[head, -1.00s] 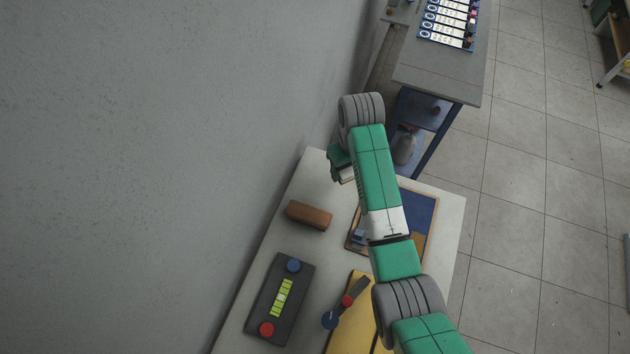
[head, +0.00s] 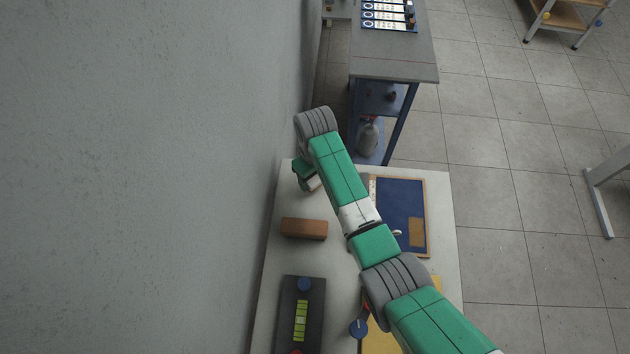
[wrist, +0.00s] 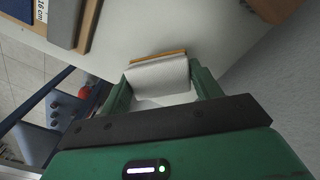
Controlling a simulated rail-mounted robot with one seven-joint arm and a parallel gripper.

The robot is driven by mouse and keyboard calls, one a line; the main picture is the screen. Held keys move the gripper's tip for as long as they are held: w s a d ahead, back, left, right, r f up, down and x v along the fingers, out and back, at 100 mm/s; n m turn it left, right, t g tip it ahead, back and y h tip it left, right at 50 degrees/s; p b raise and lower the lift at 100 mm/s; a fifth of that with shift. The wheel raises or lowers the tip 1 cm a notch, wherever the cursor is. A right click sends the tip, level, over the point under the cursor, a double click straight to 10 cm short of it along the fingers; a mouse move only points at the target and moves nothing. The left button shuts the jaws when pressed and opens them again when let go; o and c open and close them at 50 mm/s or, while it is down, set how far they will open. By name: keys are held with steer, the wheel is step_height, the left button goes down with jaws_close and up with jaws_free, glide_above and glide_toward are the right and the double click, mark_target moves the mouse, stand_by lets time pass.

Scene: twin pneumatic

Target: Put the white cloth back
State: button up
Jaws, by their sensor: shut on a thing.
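In the wrist view the white cloth (wrist: 158,80) is held between the two green fingers of my gripper (wrist: 160,73). It looks like a folded pad, above the pale table top (wrist: 130,30). A thin tan edge shows along its far side; I cannot tell whether it belongs to the cloth or to something beneath. In the head view my gripper (head: 305,174) is near the table's far left corner, by the wall, with only a small pale bit of the cloth (head: 314,184) showing. The gap between cloth and table is hard to judge.
A brown block (head: 303,229) lies close by, nearer the camera. A blue board with a tan frame (head: 405,205) is to the right. The grey wall (head: 150,180) borders the left. A blue-framed bench (head: 395,65) stands beyond.

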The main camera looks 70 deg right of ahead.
mark_target(315, 182)
steer(key=shift+f+b, duration=0.35)
steer(key=shift+f, duration=1.4)
steer(key=shift+f, duration=0.1)
steer(key=o, duration=0.9)
step_height(315, 182, up, 12)
steer(key=shift+r+p, duration=0.15)
steer(key=shift+p, duration=0.85)
